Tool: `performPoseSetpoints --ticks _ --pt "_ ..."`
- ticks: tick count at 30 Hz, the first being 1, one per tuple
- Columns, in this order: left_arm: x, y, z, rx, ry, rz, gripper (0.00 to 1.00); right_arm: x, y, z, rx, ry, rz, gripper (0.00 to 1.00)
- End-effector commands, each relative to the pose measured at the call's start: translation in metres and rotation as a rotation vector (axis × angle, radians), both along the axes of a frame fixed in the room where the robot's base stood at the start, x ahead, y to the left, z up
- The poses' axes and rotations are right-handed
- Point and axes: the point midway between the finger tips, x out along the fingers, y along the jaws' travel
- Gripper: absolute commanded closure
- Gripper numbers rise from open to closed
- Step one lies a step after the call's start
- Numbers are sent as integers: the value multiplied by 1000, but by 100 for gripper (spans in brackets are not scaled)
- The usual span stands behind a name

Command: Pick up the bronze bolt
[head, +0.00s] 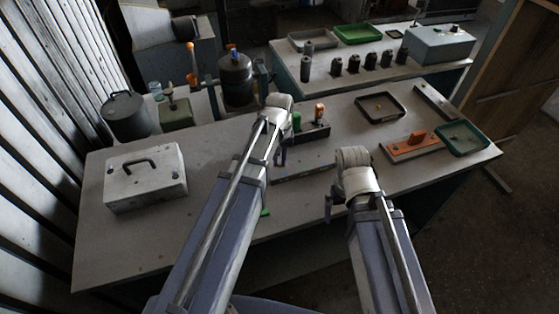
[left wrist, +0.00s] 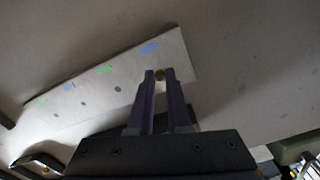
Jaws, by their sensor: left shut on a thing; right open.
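My left gripper (left wrist: 160,76) is shut on a small round bronze-brown thing, the bronze bolt (left wrist: 160,72), at its fingertips in the left wrist view. The fingers hide most of the bolt. A pale plate (left wrist: 100,88) with several dark holes and blue and green marks lies under and to the left of the fingertips. In the head view my left gripper (head: 281,157) is over the middle of the table, and the bolt cannot be made out there. My right gripper (head: 334,206) is open and empty near the table's front edge.
A white case (head: 146,178) stands at the table's left. A dark tray (head: 381,106), a green tray (head: 462,138) and an orange-topped block (head: 414,144) lie at the right. Orange-topped (head: 319,113) and green (head: 296,121) items stand behind my left gripper.

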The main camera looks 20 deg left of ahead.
Motion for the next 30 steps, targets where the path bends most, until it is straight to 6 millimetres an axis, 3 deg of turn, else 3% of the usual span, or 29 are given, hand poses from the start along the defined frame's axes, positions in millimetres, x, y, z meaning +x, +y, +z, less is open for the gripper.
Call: performPoseSetpoints --ticks 21,30 --pt "0 0 97 0 0 0 100 0 0 97 0 0 1 0" --pt "0 0 102 0 0 0 100 0 0 102 0 0 0 0"
